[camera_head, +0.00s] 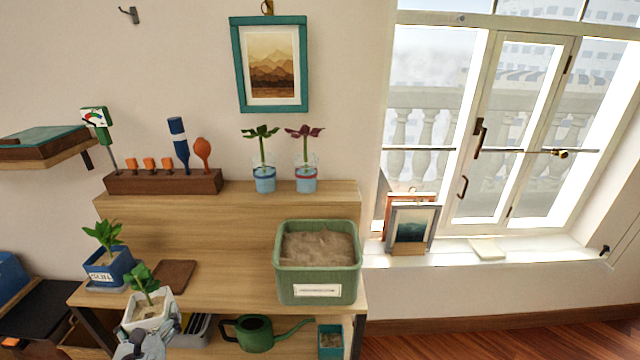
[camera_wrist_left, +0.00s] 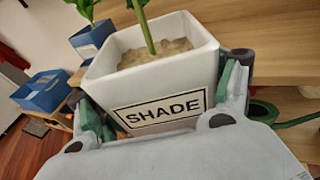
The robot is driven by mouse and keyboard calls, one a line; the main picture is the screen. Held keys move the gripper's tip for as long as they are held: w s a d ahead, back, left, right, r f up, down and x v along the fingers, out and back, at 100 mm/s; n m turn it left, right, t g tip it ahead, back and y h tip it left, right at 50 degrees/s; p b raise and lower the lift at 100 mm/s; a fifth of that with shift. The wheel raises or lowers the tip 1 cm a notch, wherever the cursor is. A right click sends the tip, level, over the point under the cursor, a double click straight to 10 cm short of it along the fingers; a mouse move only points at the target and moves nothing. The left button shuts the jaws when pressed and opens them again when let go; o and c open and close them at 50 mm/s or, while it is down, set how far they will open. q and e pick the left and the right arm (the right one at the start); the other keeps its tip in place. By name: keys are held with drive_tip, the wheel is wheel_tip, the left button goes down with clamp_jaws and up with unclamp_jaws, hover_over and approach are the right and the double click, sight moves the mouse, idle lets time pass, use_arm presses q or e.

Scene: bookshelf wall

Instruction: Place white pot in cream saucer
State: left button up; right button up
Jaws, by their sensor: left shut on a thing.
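The white pot (camera_head: 150,318) holds a green-leaved plant and soil; the wrist view shows it close up (camera_wrist_left: 165,75) with a label reading SHADE. My left gripper (camera_head: 150,340) is shut on the pot, its green-padded fingers (camera_wrist_left: 160,100) on either side. The pot is about upright near the desk's front left; I cannot tell its height above the desk. A flat, square, cream-coloured piece, which looks like the cream saucer (camera_head: 487,249), lies empty on the window sill, far right of the pot. My right gripper is not in view.
A blue pot (camera_head: 108,272) and a brown square tray (camera_head: 174,276) are near the held pot. A green soil bin (camera_head: 318,285) stands at the desk's right. A watering can (camera_head: 255,334) is below. Picture frames (camera_head: 411,228) stand on the sill left of the cream piece.

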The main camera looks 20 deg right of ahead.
use_arm(q)
drive_tip(key=s+f, duration=0.1)
drive_tip(key=f, duration=0.1)
drive_tip(key=s+f, duration=0.2)
drive_tip(key=shift+d+f, duration=0.1)
drive_tip(key=shift+s+f, duration=1.2)
drive_tip(key=shift+f, duration=0.3)
